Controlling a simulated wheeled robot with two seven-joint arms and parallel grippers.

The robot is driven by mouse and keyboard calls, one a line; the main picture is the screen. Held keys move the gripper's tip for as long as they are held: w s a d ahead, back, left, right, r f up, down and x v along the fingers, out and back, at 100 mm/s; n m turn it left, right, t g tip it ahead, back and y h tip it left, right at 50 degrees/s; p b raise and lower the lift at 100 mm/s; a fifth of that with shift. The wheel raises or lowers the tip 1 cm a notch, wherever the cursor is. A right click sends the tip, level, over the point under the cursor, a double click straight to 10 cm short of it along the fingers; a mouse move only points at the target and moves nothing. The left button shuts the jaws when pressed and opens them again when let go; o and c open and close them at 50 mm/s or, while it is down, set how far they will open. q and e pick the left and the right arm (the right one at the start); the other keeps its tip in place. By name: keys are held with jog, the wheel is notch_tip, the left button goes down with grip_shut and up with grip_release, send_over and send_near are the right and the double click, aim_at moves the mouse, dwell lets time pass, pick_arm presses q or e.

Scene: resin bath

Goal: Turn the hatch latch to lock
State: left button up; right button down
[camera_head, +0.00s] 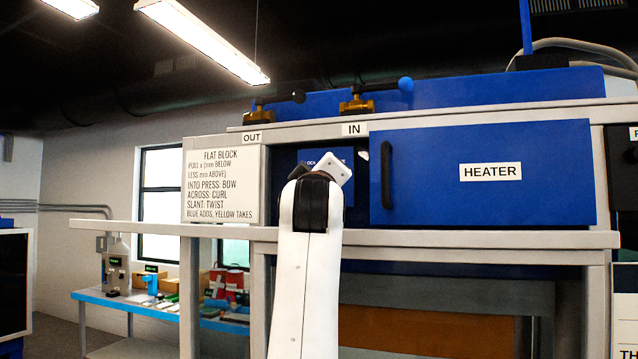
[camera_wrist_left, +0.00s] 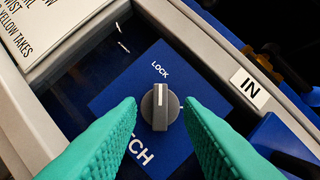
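The hatch latch is a round grey knob (camera_wrist_left: 160,107) with a raised grip bar and a white line, on a blue panel (camera_wrist_left: 110,97). The panel reads "LOCK" above the knob, with "TCH" visible below it. The white line points up in the left wrist view, towards "LOCK". My left gripper (camera_wrist_left: 160,103) is open, its teal fingers on either side of the knob; contact cannot be told. In the head view the white body of my left gripper (camera_head: 334,168) hides the knob and part of the blue panel (camera_head: 316,156). My right gripper is not in view.
A blue heater door (camera_head: 540,190) with a dark handle is right of my gripper. A white instruction sign (camera_head: 222,185) is to the left. Brass valves (camera_head: 357,101) with blue and dark levers sit above. A grey ledge (camera_head: 480,238) runs below.

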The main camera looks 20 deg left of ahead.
pick_arm(q)
jog(key=b+v, duration=0.4)
jog(key=v, duration=0.6)
jog(key=shift+s, duration=0.15)
jog(key=shift+f, duration=0.15)
